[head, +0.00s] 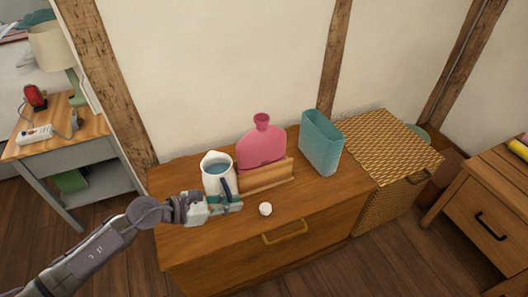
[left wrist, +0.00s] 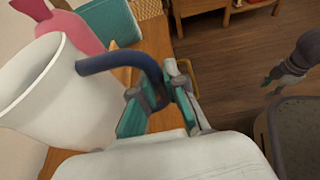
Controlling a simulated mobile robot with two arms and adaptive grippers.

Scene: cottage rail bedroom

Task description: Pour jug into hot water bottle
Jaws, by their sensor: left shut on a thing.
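The white jug (head: 216,184) with a dark blue handle has bluish water in it and is upright at the left of the wooden chest. I cannot tell whether its base touches the top. My left gripper (head: 228,203) is shut on the handle (left wrist: 120,62), with the jug body (left wrist: 62,95) beside it in the left wrist view. The pink hot water bottle (head: 262,148) stands upright in a wooden holder (head: 268,178), right of the jug, its neck up. It is partly visible in the left wrist view (left wrist: 68,25). My right gripper (left wrist: 280,76) shows small there; its jaws are unclear.
A small white round thing (head: 265,209) lies in front of the holder on the chest (head: 325,195). A teal container (head: 321,145) stands right of the bottle. A woven basket (head: 385,145) adjoins the chest. The wall is close behind.

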